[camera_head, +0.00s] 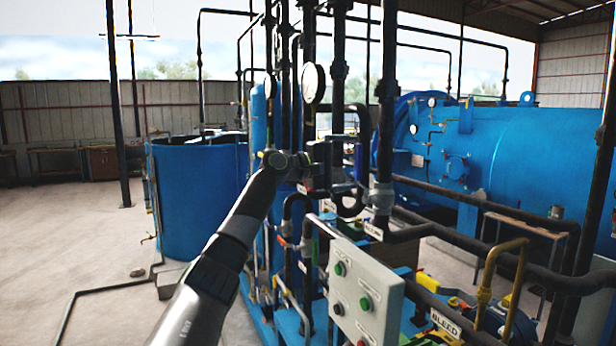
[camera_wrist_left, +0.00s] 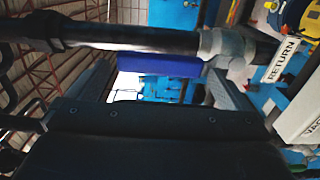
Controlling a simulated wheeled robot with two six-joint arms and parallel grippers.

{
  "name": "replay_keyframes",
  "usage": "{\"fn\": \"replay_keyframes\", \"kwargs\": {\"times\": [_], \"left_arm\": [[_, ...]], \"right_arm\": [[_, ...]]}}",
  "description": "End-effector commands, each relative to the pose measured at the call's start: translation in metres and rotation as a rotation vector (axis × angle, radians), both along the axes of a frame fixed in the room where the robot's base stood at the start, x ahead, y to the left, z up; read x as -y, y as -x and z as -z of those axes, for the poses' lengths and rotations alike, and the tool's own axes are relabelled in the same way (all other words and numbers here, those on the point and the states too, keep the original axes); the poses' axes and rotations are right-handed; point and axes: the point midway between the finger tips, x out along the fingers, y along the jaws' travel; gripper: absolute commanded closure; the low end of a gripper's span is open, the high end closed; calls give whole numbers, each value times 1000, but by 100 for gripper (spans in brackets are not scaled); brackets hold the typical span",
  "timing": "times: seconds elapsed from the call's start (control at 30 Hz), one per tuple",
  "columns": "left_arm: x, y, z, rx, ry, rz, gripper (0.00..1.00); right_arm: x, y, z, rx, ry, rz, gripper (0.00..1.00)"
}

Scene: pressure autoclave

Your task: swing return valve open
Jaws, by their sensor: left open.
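The return valve's blue lever (camera_head: 362,156) lies along the dark upright pipe (camera_head: 386,100) in the head view. In the left wrist view the blue lever (camera_wrist_left: 160,64) shows beside the dark pipe (camera_wrist_left: 130,38), near a grey fitting (camera_wrist_left: 228,45) and a white RETURN label (camera_wrist_left: 281,60). My left gripper (camera_head: 338,164) is open, just left of the lever in the head view. In the left wrist view its fingers (camera_wrist_left: 163,90) stand apart on both sides of the lever. Whether either finger touches it, I cannot tell. My right gripper is out of view.
A grey control box (camera_head: 365,290) with several buttons stands below my left gripper. Round gauges (camera_head: 313,83) and dark pipes crowd the space around it. A large blue vessel (camera_head: 540,150) is at right, a blue tank (camera_head: 195,185) at left. The floor at left is mostly open.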

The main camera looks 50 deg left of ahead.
Motion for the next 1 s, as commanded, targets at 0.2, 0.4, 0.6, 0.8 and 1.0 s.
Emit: {"fn": "replay_keyframes", "kwargs": {"times": [0.2,0.4,0.6,0.8,1.0], "left_arm": [[-14,41,7,-2,-5,-2,0],[-27,75,7,-2,-2,-4,0],[-36,103,5,-1,1,-2,0],[-41,116,2,-2,2,0,0],[-41,119,0,-1,4,1,0]], "right_arm": [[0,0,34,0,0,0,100],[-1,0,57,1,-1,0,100],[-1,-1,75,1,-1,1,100],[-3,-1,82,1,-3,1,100],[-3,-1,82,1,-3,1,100]]}}
